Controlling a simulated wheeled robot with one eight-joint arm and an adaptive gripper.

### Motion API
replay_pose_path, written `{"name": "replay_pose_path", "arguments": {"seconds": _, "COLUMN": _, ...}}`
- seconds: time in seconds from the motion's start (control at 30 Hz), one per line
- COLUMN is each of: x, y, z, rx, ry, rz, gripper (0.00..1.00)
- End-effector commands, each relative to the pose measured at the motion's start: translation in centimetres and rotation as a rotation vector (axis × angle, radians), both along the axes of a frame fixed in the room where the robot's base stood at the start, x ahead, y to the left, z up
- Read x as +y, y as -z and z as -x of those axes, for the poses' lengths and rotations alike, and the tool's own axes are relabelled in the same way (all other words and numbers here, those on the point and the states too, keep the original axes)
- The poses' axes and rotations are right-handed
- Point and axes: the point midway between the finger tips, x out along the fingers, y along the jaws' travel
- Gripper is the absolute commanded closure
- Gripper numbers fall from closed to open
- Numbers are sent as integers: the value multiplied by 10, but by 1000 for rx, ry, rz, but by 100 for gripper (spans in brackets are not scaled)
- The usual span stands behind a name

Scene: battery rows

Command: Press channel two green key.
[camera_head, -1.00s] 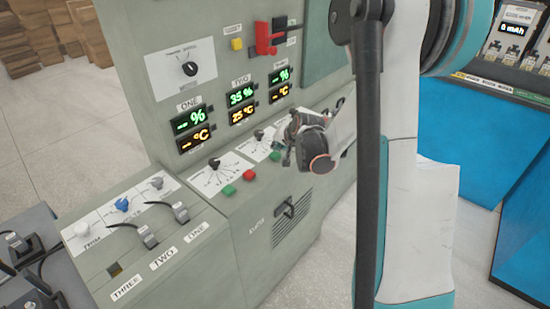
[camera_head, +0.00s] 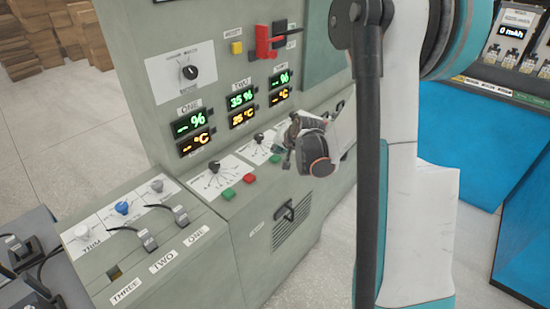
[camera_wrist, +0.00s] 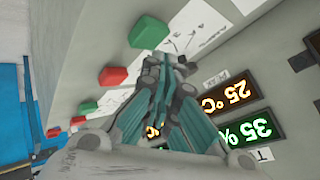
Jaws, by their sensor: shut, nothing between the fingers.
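The channel two green key (camera_head: 275,159) is a small green block on the sloped panel below the display marked TWO (camera_head: 241,107), which reads 35 % and 25 °C. My gripper (camera_head: 287,161) is just right of this key in the head view and partly hides that area. The fingers are together and empty.
Channel one's green key (camera_head: 228,193) and red key (camera_head: 249,178) lie to the left. A dial (camera_head: 214,167) stands behind them. A red lever switch (camera_head: 265,40) and a yellow button (camera_head: 236,47) are higher on the cabinet. A blue unit (camera_head: 455,140) is at the right.

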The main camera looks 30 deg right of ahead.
Motion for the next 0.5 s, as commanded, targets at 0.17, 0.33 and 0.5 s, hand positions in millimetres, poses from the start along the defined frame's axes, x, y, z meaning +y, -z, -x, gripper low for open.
{"name": "replay_pose_path", "arguments": {"seconds": 0.17, "x": 0, "y": 0, "z": 0, "rx": 0, "ry": 0, "rz": 0, "gripper": 100}}
{"name": "replay_pose_path", "arguments": {"seconds": 0.33, "x": 0, "y": 2, "z": 0, "rx": 0, "ry": 0, "rz": 0, "gripper": 100}}
{"name": "replay_pose_path", "arguments": {"seconds": 0.5, "x": 0, "y": 8, "z": 0, "rx": 0, "ry": 0, "rz": 0, "gripper": 100}}
